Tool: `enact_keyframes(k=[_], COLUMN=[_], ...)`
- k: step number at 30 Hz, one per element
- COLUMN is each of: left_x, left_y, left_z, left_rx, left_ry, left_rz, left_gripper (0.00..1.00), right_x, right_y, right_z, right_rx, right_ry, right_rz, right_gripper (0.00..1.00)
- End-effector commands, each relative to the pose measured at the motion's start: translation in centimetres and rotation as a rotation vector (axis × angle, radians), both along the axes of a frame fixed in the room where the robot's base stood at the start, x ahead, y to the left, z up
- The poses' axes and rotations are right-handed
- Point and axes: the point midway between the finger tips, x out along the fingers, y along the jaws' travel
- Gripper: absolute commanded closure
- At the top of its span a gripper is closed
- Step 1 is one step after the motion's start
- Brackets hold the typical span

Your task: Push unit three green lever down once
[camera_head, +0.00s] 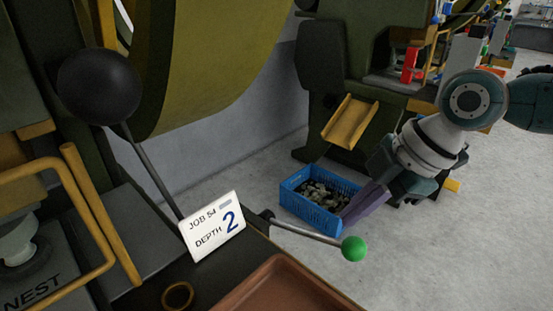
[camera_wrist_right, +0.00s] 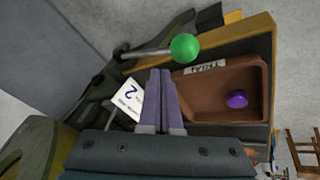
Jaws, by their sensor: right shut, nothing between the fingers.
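A green ball knob (camera_head: 353,248) tips a metal lever (camera_head: 305,233) that sticks out from the near machine, beside a white card (camera_head: 212,226) reading "JOB 54 DEPTH 2". The knob also shows in the right wrist view (camera_wrist_right: 185,47), just beyond and right of my fingertips. No unit number is readable on this machine. My right gripper (camera_head: 350,217) has its purple fingers shut and empty. In the head view its tips lie just above the knob, with a small gap in the picture; the distance in depth is unclear. My left gripper is not in view.
A brown tray (camera_head: 280,288) lies at the near machine's front; a purple ball (camera_wrist_right: 237,99) is in it. A black ball-topped lever (camera_head: 100,87) rises at left. A blue crate (camera_head: 312,206) of metal pieces stands on the floor.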

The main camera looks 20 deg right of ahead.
Motion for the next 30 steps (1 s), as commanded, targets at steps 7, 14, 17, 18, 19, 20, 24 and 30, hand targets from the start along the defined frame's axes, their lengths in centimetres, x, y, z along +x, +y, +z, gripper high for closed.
enact_keyframes(k=[7,14,17,18,19,20,24,30], left_x=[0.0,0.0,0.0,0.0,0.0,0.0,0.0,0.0], left_y=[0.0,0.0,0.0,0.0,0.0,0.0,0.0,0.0], left_z=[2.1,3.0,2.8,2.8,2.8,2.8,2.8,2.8], left_rx=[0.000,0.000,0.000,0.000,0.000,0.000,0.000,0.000], left_ry=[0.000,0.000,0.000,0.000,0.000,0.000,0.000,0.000], left_rz=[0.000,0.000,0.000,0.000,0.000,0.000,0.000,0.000], left_gripper=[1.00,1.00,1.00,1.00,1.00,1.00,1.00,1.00], right_x=[0.9,1.3,1.3,1.3,1.3,1.3,1.3,1.3], right_y=[0.3,0.5,0.5,0.5,0.5,0.5,0.5,0.5], right_z=[2.8,4.0,3.9,3.9,3.9,3.9,3.9,3.9], right_rx=[0.000,0.000,-0.001,-0.001,-0.001,-0.001,-0.001,-0.001], right_ry=[-0.001,0.000,0.000,0.000,0.000,0.000,0.000,0.000], right_rz=[-0.001,0.000,0.000,0.000,0.000,0.000,0.000,0.000], right_gripper=[1.00,1.00,1.00,1.00,1.00,1.00,1.00,1.00])
